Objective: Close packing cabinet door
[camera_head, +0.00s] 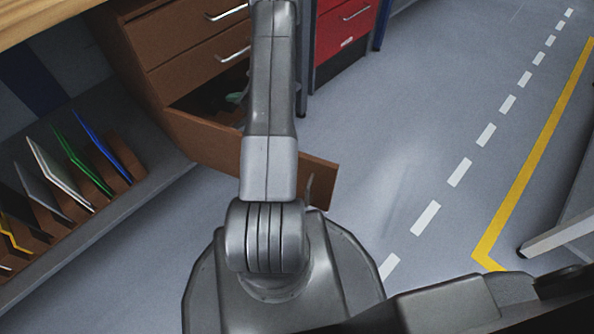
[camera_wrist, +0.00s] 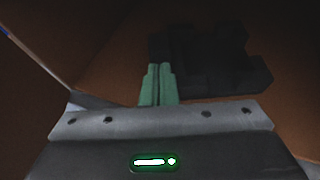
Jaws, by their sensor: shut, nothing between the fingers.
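The packing cabinet (camera_head: 130,45) is brown, with two drawers above a lower opening. Its brown door (camera_head: 205,140) stands swung open toward me, with a metal handle (camera_head: 310,187) near its free end. My arm crosses in front of the door and hides its middle. My gripper's green fingers (camera_wrist: 159,70) are together and empty in the wrist view, among brown panels inside the cabinet. A bit of green (camera_head: 236,97) shows in the dark opening in the head view. I cannot tell whether the fingers touch anything.
Dark blocky items (camera_wrist: 205,60) lie beyond the fingers inside the cabinet. A red drawer unit (camera_head: 345,25) stands right of the cabinet. A grey shelf (camera_head: 110,215) with several upright coloured panels is at left.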

